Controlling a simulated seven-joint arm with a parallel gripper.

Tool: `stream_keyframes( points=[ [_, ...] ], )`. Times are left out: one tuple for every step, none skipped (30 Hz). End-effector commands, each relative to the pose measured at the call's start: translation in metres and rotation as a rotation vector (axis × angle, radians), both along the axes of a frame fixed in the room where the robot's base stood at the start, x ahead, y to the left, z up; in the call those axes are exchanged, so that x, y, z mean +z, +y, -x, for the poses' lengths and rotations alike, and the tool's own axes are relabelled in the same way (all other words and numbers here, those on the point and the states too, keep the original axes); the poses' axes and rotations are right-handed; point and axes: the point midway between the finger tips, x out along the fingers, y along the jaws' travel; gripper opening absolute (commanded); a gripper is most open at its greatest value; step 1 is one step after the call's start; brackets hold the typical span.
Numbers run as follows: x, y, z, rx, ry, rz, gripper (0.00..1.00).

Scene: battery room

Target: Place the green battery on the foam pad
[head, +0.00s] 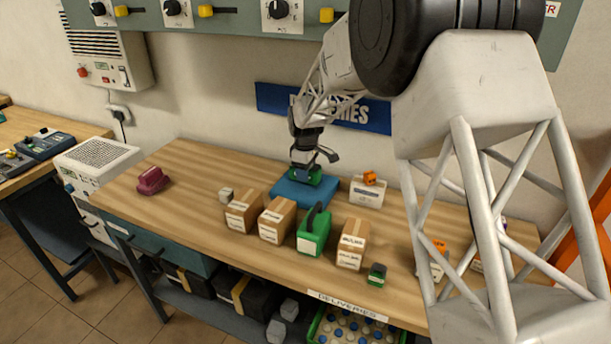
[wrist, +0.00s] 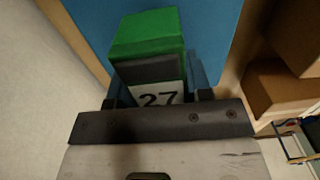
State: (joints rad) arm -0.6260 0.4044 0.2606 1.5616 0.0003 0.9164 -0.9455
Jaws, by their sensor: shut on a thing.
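The green battery (wrist: 148,35) has a dark band and a white label reading 27. My gripper (wrist: 157,97) is shut on it, with a finger on either side. In the head view the green battery (head: 316,178) shows under my gripper (head: 307,170), over the back part of the blue foam pad (head: 301,198). The pad (wrist: 95,20) also fills the background of the wrist view. I cannot tell whether the battery's underside touches the pad.
Cardboard boxes (head: 273,221) and a green can with a handle (head: 313,237) stand in front of the pad. A small green and dark block (head: 377,274) is near the front edge. A white box with an orange top (head: 367,193) stands right of the pad. The bench's left is mostly clear.

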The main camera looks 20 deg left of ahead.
Motion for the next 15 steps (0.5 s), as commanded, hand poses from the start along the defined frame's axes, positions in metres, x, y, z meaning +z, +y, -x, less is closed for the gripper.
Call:
stream_keyframes(
  points=[
    [-0.005, 0.0002, -0.0003, 0.0, -0.001, 0.0, 0.02],
    [-0.0075, 0.0003, -0.0004, 0.0, -0.001, -0.001, 0.02],
    [-0.0102, 0.0003, -0.0004, 0.0, -0.001, -0.001, 0.02],
    [-0.0117, 0.0003, -0.0004, 0.0, -0.002, -0.001, 0.02],
    [-0.0128, 0.0003, -0.0004, 0.0, -0.002, -0.001, 0.02],
    [-0.0137, 0.0003, -0.0005, 0.0, -0.002, -0.001, 0.02],
    [-0.0141, 0.0004, -0.0004, 0.0, -0.002, -0.001, 0.02],
    [-0.0142, 0.0004, -0.0004, 0.0, -0.002, -0.002, 0.02],
    [-0.0142, 0.0003, -0.0005, 0.0, -0.002, -0.002, 0.02],
    [-0.0141, 0.0003, -0.0005, 0.0, -0.002, -0.002, 0.02],
    [-0.0141, 0.0003, -0.0004, 0.0, -0.002, -0.002, 0.02],
    [-0.0141, 0.0003, -0.0004, 0.0, -0.002, -0.002, 0.02],
    [-0.0141, 0.0003, -0.0004, 0.0, -0.002, -0.001, 0.02],
    [-0.0142, 0.0003, -0.0004, 0.0, -0.002, -0.001, 0.02],
    [-0.0144, 0.0003, -0.0004, 0.0, -0.002, -0.001, 0.02]
  ],
)
